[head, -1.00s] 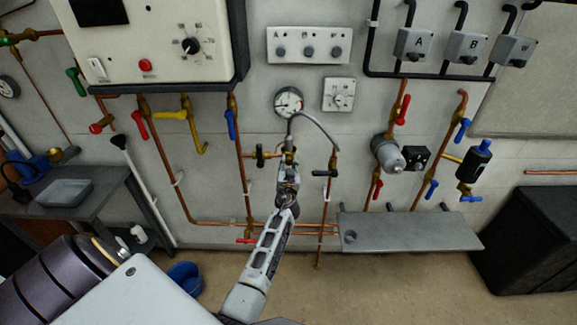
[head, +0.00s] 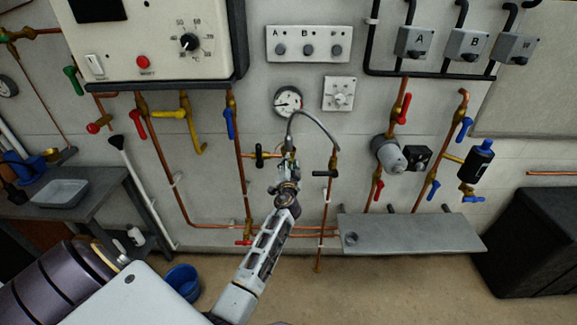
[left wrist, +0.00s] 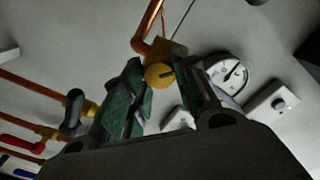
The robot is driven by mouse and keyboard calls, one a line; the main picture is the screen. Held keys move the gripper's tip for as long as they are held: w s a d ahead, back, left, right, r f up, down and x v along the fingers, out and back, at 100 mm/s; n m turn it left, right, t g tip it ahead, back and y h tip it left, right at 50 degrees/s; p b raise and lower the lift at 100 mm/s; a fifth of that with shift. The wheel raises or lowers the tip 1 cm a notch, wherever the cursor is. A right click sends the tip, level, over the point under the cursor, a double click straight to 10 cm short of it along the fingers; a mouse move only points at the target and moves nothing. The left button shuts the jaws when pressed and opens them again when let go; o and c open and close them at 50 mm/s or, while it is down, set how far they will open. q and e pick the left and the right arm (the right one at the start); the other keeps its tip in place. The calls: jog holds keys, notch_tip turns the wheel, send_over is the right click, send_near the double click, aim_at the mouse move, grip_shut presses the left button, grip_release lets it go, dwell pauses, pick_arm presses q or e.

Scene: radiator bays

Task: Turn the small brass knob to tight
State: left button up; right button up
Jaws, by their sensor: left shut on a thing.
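The small brass knob (left wrist: 158,75) shows in the left wrist view as a round yellow face with a dark slot-like mark, below a bent copper pipe (left wrist: 145,36). The green-padded fingers of my left gripper (left wrist: 160,93) stand on both sides of it, shut on it. In the head view my left gripper (head: 289,168) reaches up to the pipework below the round gauge (head: 288,101), and mostly hides the knob. The gauge also shows in the left wrist view (left wrist: 228,76), right of the fingers. My right gripper is not in view.
A braided hose (head: 318,122) arches over the gripper to a black-handled valve (head: 324,173) on the right. Another black-handled valve (head: 259,156) sits close on the left. A grey shelf (head: 410,234) juts out at lower right. A blue bucket (head: 183,281) stands on the floor.

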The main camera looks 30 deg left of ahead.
pick_arm(q)
jog(key=m+p, duration=0.2)
jog(key=m, duration=0.6)
jog(key=m+p, duration=0.1)
jog(key=m, duration=0.8)
jog(key=shift+d+f+p, duration=0.1)
jog(key=shift+f+p, duration=0.1)
jog(key=shift+p, duration=0.2)
jog(key=m+p, duration=0.1)
jog(key=m, duration=0.3)
jog(key=shift+f, duration=0.1)
jog(key=shift+c, duration=0.2)
jog(key=m, duration=0.6)
jog(key=shift+s+f+p, duration=0.1)
jog(key=shift+f+p, duration=0.1)
jog(key=shift+p, duration=0.15)
jog(key=shift+m, duration=0.3)
jog(key=o, duration=0.8)
jog(key=shift+o, duration=1.2)
jog(key=shift+r, duration=0.1)
